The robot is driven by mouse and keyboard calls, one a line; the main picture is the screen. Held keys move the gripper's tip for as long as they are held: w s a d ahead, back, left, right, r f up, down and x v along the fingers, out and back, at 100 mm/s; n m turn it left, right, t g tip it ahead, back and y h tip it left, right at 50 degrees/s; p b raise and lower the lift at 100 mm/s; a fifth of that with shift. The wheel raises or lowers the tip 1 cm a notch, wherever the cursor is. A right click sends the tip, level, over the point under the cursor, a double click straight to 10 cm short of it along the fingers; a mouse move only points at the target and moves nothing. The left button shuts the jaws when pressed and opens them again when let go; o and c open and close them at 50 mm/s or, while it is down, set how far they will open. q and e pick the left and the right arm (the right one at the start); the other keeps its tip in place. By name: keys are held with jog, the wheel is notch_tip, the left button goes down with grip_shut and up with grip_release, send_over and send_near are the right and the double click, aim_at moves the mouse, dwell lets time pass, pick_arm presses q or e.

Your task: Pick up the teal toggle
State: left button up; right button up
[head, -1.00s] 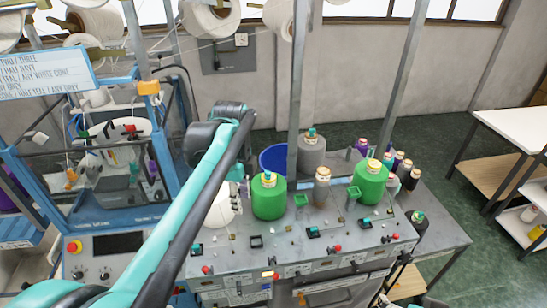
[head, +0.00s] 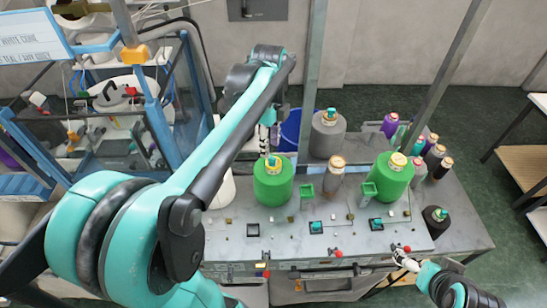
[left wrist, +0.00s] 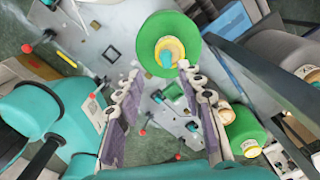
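A small teal piece (head: 272,160) stands in a yellow ring on top of a green yarn cone (head: 273,183). The left wrist view shows this teal piece (left wrist: 166,60) just beyond my fingertips. Other teal pieces sit on the grey cone (head: 329,114) and, flat, in dark square frames on the panel (head: 316,227); I cannot tell for sure which is the toggle. My left gripper (head: 268,130) hangs behind the green cone's top; in the left wrist view its fingers (left wrist: 160,78) are apart and empty. My right gripper (head: 400,258) is by the panel's front right corner, its fingers unclear.
A second green cone (head: 391,180), a brown cone (head: 336,169) and several small spools (head: 432,141) stand around the panel. Two grey posts (head: 313,80) rise behind. A blue bin (head: 291,130) is behind the first green cone. Small red knobs line the front edge.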

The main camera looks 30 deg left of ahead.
aim_at(272, 157)
pick_arm(q)
jog(key=f, duration=0.2)
jog(key=w+f+p, duration=0.1)
jog(key=f, duration=0.1)
jog(key=shift+w+d+f, duration=0.1)
jog(key=shift+w+f, duration=0.1)
jog(key=shift+f, duration=0.15)
jog(key=shift+s+f, duration=0.2)
jog(key=shift+f, duration=0.25)
jog(key=c, duration=0.8)
